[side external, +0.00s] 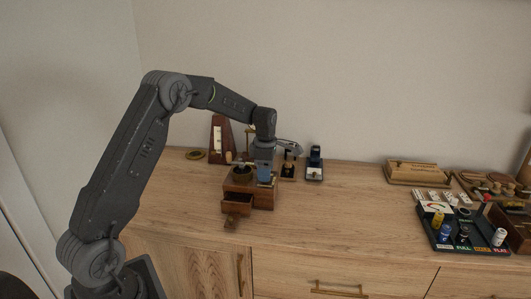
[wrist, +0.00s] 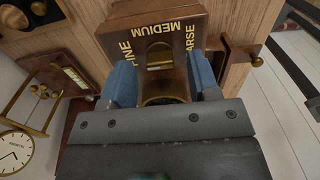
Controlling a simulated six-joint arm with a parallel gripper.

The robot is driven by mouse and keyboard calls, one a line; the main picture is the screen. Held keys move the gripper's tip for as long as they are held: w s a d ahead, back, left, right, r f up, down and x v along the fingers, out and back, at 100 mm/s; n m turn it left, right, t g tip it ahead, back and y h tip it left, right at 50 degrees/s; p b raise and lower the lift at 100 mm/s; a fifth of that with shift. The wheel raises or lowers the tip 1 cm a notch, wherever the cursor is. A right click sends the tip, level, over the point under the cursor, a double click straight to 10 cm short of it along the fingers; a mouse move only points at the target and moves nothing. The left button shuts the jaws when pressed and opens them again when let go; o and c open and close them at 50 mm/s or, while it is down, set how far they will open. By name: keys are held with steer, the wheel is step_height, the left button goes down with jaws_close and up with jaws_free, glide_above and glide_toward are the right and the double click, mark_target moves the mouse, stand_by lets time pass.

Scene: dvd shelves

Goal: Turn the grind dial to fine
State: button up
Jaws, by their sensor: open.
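The wooden grinder (side external: 262,199) stands on the wooden cabinet top, with its small front drawer (side external: 236,206) pulled out. In the wrist view, its wooden face (wrist: 130,22) carries the gold words FINE, MEDIUM and COARSE around a brass dial part (wrist: 160,55). This part lies in line with MEDIUM. My gripper (side external: 265,178) is over the grinder. In the wrist view, my gripper (wrist: 162,82) has its two blue fingers apart, one on each side of the dial area. Whether they touch it cannot be told. The lower dial area is partly hidden by my gripper body.
A metronome (side external: 221,138) stands behind the grinder. Small items, including a dark stand (side external: 314,164), are to its right. A black tray (side external: 450,244) with coloured pieces and wooden boxes (side external: 412,173) are farther right. The cabinet top between is clear.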

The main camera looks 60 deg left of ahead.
step_height(320, 180, up, 13)
stand_by(0.3)
steer(key=shift+f, duration=0.1)
steer(key=s+d+r+m+t, duration=0.3)
steer(key=s+d+r+m, duration=0.5)
steer(key=s+d+m, duration=0.4)
steer(key=s+d+f+m+t, duration=0.1)
steer(key=s+d+f+m, duration=0.1)
steer(key=s+d+m, duration=0.2)
steer(key=s+d+f+m+t, duration=0.1)
steer(key=s+d+f+m, duration=0.2)
steer(key=s+m, duration=0.8)
steer(key=s+d, duration=0.1)
steer(key=d, duration=0.1)
steer(key=shift+s+d+t, duration=0.3)
